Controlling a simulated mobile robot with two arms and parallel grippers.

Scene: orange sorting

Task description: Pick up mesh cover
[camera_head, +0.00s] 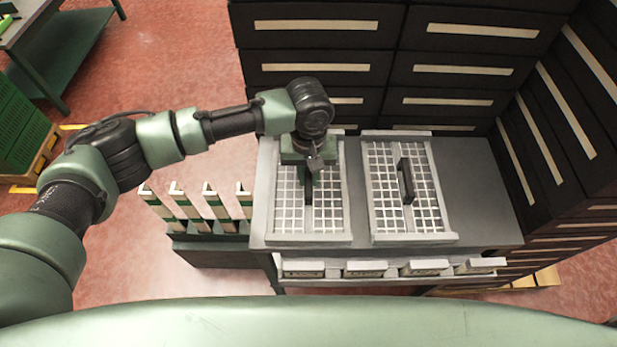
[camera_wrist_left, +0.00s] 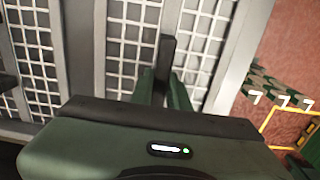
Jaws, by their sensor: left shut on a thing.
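Two mesh covers with light grey frames and white wire grids lie side by side on a grey table. The left mesh cover (camera_head: 331,222) is under my left gripper (camera_head: 308,183), which points down at its middle. In the left wrist view, the gripper's fingers (camera_wrist_left: 165,92) are shut on the dark upright handle (camera_wrist_left: 167,50) of this mesh cover (camera_wrist_left: 206,50). The gripper and wrist hide part of the cover in the head view. The right mesh cover (camera_head: 383,207) has a free black handle (camera_head: 406,181). My right gripper is not in view.
The grey table (camera_head: 478,190) has bare room at its right. Several small labelled boxes (camera_head: 365,269) line its front edge. A rack with upright posts (camera_head: 205,228) stands to the left. Dark drawer cabinets (camera_head: 330,52) close off the back and right.

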